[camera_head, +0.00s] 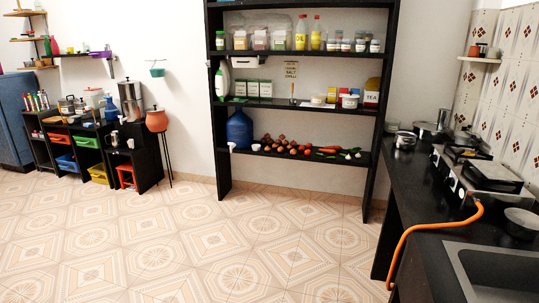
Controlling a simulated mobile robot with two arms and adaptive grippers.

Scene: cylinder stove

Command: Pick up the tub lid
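I cannot clearly make out a separate tub lid. A white tub (349,101) stands on the middle shelf of the black rack, toward its right end. A low pale round item (318,100) lies to its left on the same shelf; it is too small to tell if it is a lid or a container. Neither of my grippers is in view.
The black rack (216,150) stands against the back wall, with bottles and jars above and vegetables below. A black counter (408,190) with a stove (467,180), orange hose (430,226) and sink (495,272) is at right. The tiled floor (200,245) is clear.

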